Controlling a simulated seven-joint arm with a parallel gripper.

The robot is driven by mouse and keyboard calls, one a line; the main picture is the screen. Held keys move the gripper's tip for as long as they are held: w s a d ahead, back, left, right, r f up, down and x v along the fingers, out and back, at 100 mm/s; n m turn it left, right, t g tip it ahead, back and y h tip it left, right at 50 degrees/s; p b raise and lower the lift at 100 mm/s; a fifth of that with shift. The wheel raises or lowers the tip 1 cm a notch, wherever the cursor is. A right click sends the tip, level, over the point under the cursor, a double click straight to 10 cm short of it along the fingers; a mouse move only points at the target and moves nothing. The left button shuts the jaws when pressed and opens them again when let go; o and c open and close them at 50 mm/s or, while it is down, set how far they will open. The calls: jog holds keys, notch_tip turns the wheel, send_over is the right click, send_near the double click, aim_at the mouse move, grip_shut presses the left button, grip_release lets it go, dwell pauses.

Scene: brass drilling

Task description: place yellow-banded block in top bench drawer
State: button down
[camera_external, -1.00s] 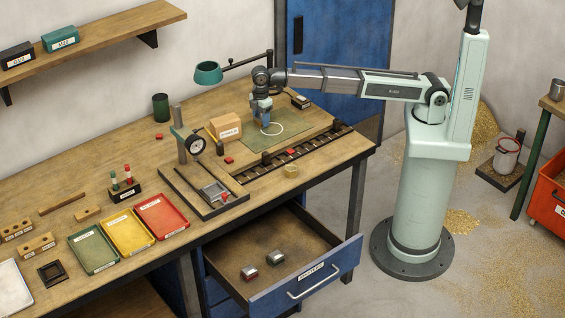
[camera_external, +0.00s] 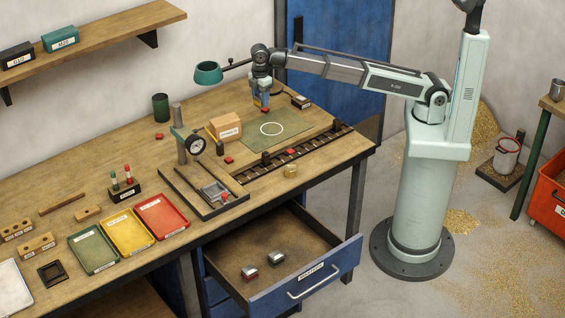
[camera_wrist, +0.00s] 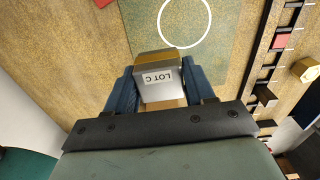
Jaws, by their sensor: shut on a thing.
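My gripper (camera_wrist: 162,92) is shut on the yellow-banded block (camera_wrist: 160,78), a grey block with a label reading LOT C and brownish-yellow edges. In the outside view my gripper (camera_external: 264,108) is above the far part of the green mat (camera_external: 285,125), behind its white circle. The block is mostly hidden by the fingers there, and its band colour is hard to tell. The top bench drawer (camera_external: 300,290), with a blue front, is pulled open under the bench at lower right. Inside are a red-banded block (camera_external: 249,274) and a green-banded block (camera_external: 275,258).
A cardboard box (camera_external: 225,128) and a dial gauge stand (camera_external: 196,146) are left of the mat. A dark slotted rail (camera_external: 300,150) and a brass hex piece (camera_external: 290,171) lie between mat and front edge. Green, yellow and red trays (camera_external: 162,216) are at left. A lamp (camera_external: 208,73) overhangs the bench.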

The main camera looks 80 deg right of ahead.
aim_at(260, 96)
notch_tip(260, 96, up, 6)
jog(key=shift+w+a+f, duration=0.1)
jog(key=shift+a+f, duration=0.05)
jog(key=shift+f, duration=0.1)
jog(key=s+a+n, duration=0.2)
jog(key=a, duration=0.8)
jog(key=s+a+n, duration=0.2)
jog(key=s+a, duration=0.1)
jog(key=a, duration=0.8)
jog(key=s+a+n, duration=0.2)
jog(key=s+a, duration=0.7)
jog(key=a, duration=0.4)
jog(key=s+a+n, duration=0.2)
jog(key=s+a, duration=0.6)
jog(key=a, duration=0.5)
jog(key=shift+w+d+f, duration=0.1)
jog(key=shift+f, duration=9.15)
jog(key=shift+w+d+f, duration=0.1)
jog(key=shift+f, duration=9.15)
jog(key=shift+f, duration=0.1)
jog(key=shift+c, duration=2)
grip_release()
